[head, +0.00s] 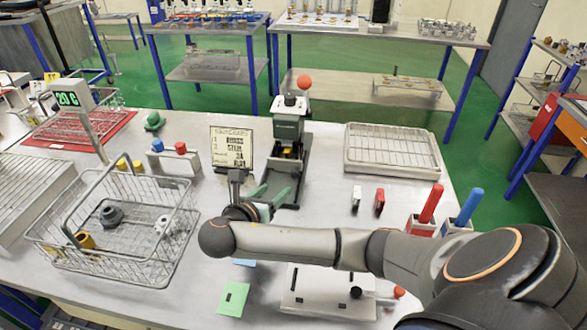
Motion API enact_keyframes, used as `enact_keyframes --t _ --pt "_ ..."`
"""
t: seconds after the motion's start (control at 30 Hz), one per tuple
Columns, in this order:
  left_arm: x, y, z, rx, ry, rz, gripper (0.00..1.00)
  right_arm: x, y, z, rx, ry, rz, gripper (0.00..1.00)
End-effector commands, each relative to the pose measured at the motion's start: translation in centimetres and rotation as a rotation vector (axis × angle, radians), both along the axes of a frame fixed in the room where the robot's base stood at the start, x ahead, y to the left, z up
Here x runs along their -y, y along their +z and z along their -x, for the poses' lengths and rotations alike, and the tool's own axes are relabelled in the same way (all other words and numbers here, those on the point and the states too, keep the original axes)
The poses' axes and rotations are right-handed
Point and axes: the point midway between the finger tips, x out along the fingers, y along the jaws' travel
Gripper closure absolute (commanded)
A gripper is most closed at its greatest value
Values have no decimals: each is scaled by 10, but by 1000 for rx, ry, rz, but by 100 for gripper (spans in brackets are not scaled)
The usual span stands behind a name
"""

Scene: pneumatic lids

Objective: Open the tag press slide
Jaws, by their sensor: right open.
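The tag press (288,129) stands near the middle of the table. It has a dark green body, a white top with a black knob, and a lever with a red ball (304,82). A small yellow part shows under its head, above a grey base that reaches toward me. I cannot clearly make out the slide or how far out it is. My right gripper (268,189) is just in front of the press, over the left side of its base. Its green fingers are apart with nothing seen between them. Whether they touch the press I cannot tell. My left gripper is not in view.
A wire basket (62,226) with a few parts stands at left. A written sign (231,147) is close left of the press. A wire-rack tray (392,148) lies at right. Red and blue handles (431,203) stand in holders near my right arm. A white box (318,292) is in front.

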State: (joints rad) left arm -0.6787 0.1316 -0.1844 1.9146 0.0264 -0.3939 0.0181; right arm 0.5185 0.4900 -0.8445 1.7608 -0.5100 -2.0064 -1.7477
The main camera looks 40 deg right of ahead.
Motion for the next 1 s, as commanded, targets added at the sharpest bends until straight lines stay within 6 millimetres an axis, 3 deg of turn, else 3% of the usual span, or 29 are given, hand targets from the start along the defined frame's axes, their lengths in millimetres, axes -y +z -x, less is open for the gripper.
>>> enact_keyframes --t 0.17,0.4,0.6,1.0 --pt "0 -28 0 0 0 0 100 21 -13 -8 3 -5 6 41" --pt "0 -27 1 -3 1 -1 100 64 -29 -28 -2 -7 4 41" --pt "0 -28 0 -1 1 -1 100 89 -40 -40 -2 -4 3 41" --pt "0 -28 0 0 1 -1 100 100 -45 -46 -1 -2 1 41"
